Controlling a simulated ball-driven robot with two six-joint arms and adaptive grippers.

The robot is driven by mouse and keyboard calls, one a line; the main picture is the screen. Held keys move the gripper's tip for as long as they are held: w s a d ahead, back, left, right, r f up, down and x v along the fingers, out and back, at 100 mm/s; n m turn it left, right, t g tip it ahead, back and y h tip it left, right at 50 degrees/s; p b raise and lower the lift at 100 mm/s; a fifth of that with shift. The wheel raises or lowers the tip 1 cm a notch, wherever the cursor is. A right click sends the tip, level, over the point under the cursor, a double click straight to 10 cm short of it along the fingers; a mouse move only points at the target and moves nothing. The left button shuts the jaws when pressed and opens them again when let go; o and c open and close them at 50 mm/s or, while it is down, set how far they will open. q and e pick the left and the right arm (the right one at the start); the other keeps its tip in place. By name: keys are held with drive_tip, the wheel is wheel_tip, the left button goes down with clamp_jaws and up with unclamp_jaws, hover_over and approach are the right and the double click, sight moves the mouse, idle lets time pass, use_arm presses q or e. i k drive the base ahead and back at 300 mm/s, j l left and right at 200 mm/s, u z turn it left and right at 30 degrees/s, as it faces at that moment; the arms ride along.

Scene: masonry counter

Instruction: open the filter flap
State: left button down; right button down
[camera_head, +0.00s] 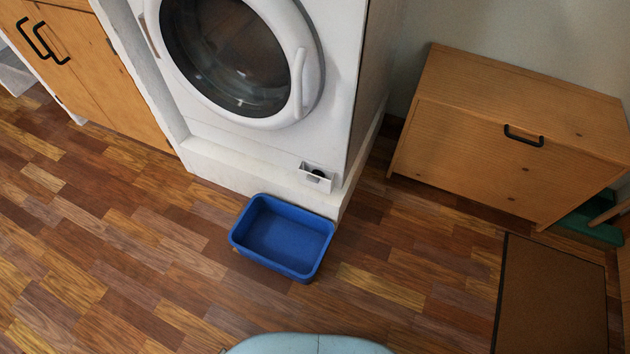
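The filter flap (312,182) is a small white panel low on the right of the white washing machine's (240,142) front. A dark round part (318,173) shows in the small opening at the flap, so the flap looks tilted outward from the opening. How far it is tilted is too small to tell. A blue tub (262,262) stands on the floor in front of the machine, just below and left of the flap. Neither of my grippers is in view.
The machine's round door (235,55) is shut above the flap. A wooden cabinet (85,60) stands at the left and a wooden chest (470,150) at the right. A brown mat (550,300) lies at the lower right. The floor around the tub is clear.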

sight(323, 185)
drive_tip(key=i+j+z, duration=0.2)
drive_tip(key=j+z, duration=0.15)
drive_tip(key=j, duration=0.45)
drive_tip(key=i+j+z, duration=0.1)
drive_tip(key=j+z, duration=0.25)
drive_tip(key=j, duration=0.5)
drive_tip(key=j+z, duration=0.3)
drive_tip(key=j, duration=0.5)
